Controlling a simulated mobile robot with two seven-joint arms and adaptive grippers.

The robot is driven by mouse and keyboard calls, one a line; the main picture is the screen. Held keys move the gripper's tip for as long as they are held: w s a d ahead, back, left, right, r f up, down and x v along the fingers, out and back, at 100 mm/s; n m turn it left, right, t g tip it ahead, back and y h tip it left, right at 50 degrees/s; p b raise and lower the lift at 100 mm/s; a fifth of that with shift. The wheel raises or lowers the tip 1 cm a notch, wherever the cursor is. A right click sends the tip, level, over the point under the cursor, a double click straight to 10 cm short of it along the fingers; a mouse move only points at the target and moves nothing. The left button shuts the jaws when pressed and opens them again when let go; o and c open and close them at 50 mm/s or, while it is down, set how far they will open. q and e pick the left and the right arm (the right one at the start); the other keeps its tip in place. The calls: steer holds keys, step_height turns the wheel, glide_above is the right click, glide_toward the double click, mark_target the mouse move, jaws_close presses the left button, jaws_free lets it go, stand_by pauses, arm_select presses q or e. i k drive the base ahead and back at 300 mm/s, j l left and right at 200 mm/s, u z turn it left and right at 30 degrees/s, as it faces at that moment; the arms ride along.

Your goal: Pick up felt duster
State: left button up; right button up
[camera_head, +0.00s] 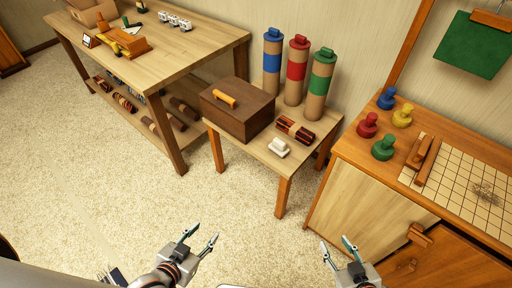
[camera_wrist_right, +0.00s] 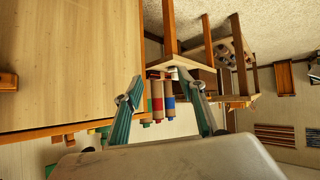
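Two brown wooden blocks (camera_head: 425,158) lie side by side on the left part of the pale gridded board (camera_head: 462,186), on the cabinet at the right in the head view. They look like a felt duster, but I cannot see felt for certain. A small cream block (camera_head: 279,147) sits on the front of the low table. My left gripper (camera_head: 201,237) is open and empty over the carpet at the bottom. My right gripper (camera_head: 335,243) is open and empty in front of the cabinet, below and left of the blocks; its spread fingers also show in the right wrist view (camera_wrist_right: 158,85).
Blue, red, yellow and green knobbed pieces (camera_head: 383,147) stand left of the board. The low table (camera_head: 252,152) holds a brown box (camera_head: 238,110), three capped tubes (camera_head: 296,70) and dark striped bundles (camera_head: 295,129). A green cloth (camera_head: 472,45) hangs above the cabinet. Carpet is clear at left.

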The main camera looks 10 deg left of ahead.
mark_target(277, 146)
steer(key=i+j, duration=0.75)
steer(key=i, duration=0.05)
